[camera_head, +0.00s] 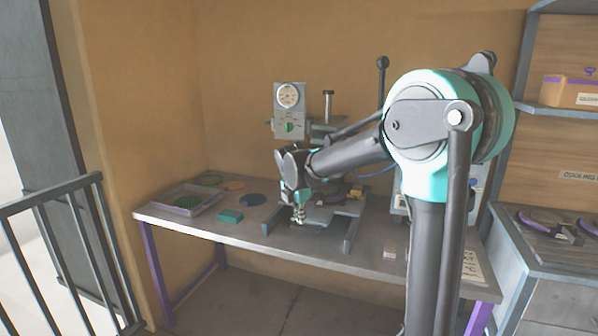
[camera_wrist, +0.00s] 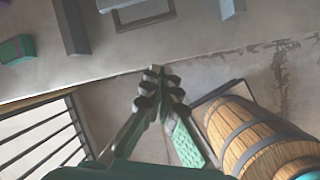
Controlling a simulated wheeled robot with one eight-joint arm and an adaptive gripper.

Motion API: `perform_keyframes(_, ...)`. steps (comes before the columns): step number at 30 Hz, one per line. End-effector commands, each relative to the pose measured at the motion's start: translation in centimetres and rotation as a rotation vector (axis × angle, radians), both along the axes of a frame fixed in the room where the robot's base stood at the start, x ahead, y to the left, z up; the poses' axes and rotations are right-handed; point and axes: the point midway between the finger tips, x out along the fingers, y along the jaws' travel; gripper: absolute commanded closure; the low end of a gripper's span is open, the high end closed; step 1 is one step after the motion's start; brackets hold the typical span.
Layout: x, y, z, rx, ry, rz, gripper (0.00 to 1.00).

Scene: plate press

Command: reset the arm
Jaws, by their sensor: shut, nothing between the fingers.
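My gripper (camera_head: 299,216) hangs down over the front edge of the grey table (camera_head: 335,245), in front of the plate press (camera_head: 289,122). In the wrist view my gripper (camera_wrist: 153,80) has its fingertips together with nothing between them. They lie over the table's front edge and the floor in that picture. My arm reaches across from the right and hides part of the press in the head view.
A teal block (camera_head: 230,216) and a grey tray (camera_head: 188,203) stand on the table's left. A wooden barrel (camera_wrist: 255,140) is right of the gripper in the wrist view. A railing (camera_head: 65,245) stands left; a shelf unit (camera_head: 560,255) stands right.

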Motion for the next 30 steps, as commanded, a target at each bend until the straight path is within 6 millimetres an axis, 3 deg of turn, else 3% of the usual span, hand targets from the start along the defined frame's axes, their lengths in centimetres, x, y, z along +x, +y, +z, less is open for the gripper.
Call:
perform_keyframes(8, -5.7, -6.9, -2.7, 0.206, -0.042, -0.508, 1.0)
perform_keyframes(12, -10.4, -11.0, -5.0, 0.36, -0.069, -0.891, 1.0)
perform_keyframes(18, -17.8, -15.4, -8.8, 0.579, -0.105, -1.44, 1.0)
perform_keyframes(24, -24.3, -17.8, -12.4, 0.765, -0.129, -1.911, 1.0)
perform_keyframes(30, -27.4, -18.6, -14.2, 0.858, -0.135, -2.151, 1.0)
